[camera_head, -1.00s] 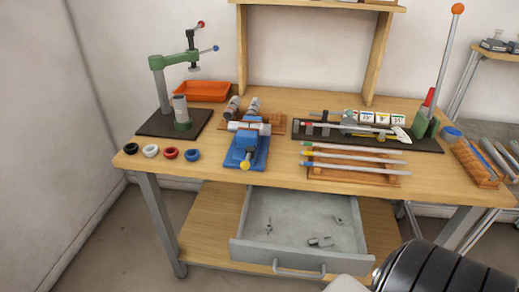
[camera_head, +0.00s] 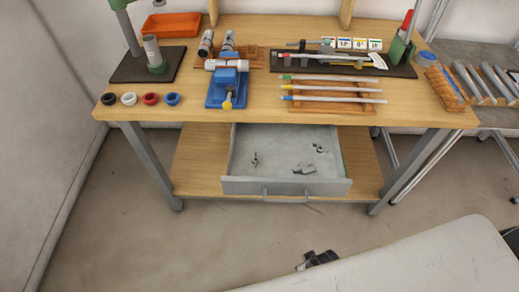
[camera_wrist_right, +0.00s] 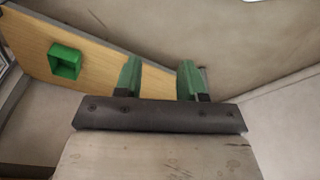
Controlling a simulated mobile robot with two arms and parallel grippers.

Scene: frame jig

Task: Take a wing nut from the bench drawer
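The bench drawer (camera_head: 240,150) is pulled open below the bench top, with its handle towards me. Several small grey metal pieces lie apart on its floor: one at the left (camera_head: 255,160), one in the middle (camera_head: 303,169) and one at the back right (camera_head: 320,148). They are too small to tell surely which is a wing nut. My right gripper shows in the right wrist view (camera_wrist_right: 160,80), its two green fingers apart with nothing between them. In the head view only a dark end shows beyond my pale arm, in front of the drawer. My left gripper is out of view.
The wooden bench top (camera_head: 240,108) carries a blue vise (camera_head: 226,90), coloured rings, an orange tray (camera_head: 171,24) and a rack of rods (camera_head: 333,105). A lower shelf (camera_head: 200,165) lies beneath. Floor in front of the drawer is mostly clear.

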